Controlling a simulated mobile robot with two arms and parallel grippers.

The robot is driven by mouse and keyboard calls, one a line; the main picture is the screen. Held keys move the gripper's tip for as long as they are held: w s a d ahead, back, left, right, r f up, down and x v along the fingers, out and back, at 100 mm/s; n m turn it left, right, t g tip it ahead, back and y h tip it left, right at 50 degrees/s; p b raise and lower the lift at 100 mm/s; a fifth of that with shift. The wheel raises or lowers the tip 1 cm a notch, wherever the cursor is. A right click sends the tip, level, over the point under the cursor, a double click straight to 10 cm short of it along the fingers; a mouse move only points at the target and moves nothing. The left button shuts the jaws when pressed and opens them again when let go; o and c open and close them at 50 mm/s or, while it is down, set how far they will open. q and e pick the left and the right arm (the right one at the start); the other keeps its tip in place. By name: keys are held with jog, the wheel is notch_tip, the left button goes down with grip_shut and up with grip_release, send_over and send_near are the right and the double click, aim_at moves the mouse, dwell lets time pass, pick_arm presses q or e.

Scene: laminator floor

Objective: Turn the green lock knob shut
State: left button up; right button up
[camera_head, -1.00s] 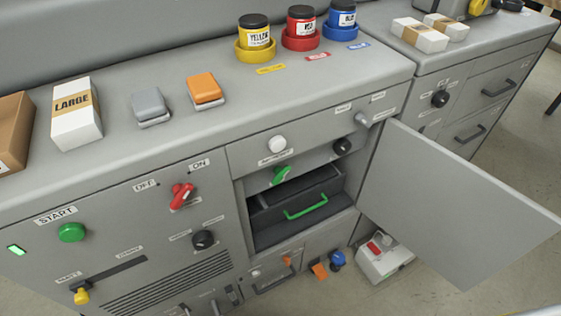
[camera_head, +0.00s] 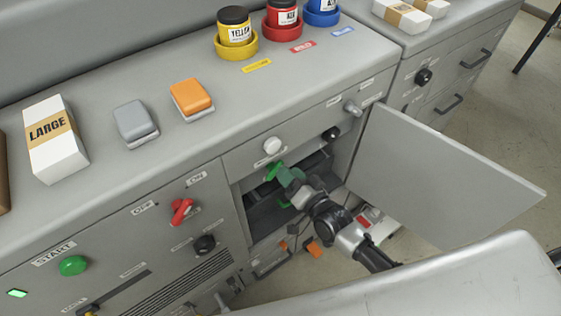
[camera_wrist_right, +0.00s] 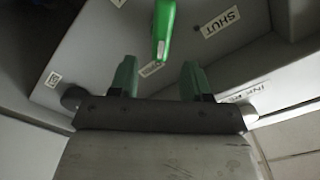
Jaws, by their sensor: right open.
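The green lock knob (camera_head: 271,172) is on the machine front, above the open compartment. My right gripper (camera_head: 284,175) reaches in from the lower right, with its green fingers close to the knob and partly in front of it. In the right wrist view the knob (camera_wrist_right: 163,30) is a long green bar ahead of the two fingertips, lined up with the gap between them. The right gripper (camera_wrist_right: 158,76) is open and empty. A SHUT label (camera_wrist_right: 220,22) is to the right of the knob in that view. My left gripper is not in view.
The open grey door (camera_head: 440,175) stands to the right of my right arm. A white round knob (camera_head: 272,146) and a black knob (camera_head: 331,134) are close by on the panel. The dark drawer inside the compartment is mostly hidden behind my gripper.

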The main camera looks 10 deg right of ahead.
aim_at(281, 164)
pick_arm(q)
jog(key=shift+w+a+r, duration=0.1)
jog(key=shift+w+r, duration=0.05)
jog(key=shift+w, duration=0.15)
pick_arm(e)
jog(key=x, duration=0.4)
jog(key=shift+w+a, duration=0.1)
jog(key=shift+w, duration=0.1)
jog(key=shift+c, duration=0.3)
jog(key=c, duration=0.8)
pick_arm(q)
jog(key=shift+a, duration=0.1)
pick_arm(e)
grip_shut()
